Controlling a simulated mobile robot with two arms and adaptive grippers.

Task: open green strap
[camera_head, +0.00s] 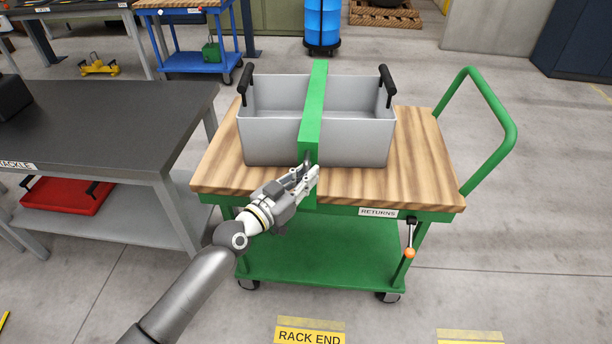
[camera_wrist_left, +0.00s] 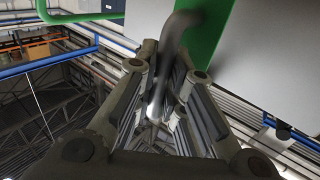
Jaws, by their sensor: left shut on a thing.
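The green strap (camera_head: 313,105) runs over the middle of a grey two-part bin (camera_head: 270,140) and down its front. A dark bent handle (camera_wrist_left: 180,30) sits in front of the green strap in the left wrist view (camera_wrist_left: 211,30). My left gripper (camera_head: 309,174) is at the strap's lower front end, shut on this handle. The strap lies across the bin top in the head view. My right gripper is not in view.
The bin stands on a wood-topped green cart (camera_head: 425,165) marked RETURNS, with a green push handle (camera_head: 500,110) at right. A lever with an orange knob (camera_head: 410,252) hangs at its front. A dark-topped table (camera_head: 110,120) stands close at left. The floor in front is clear.

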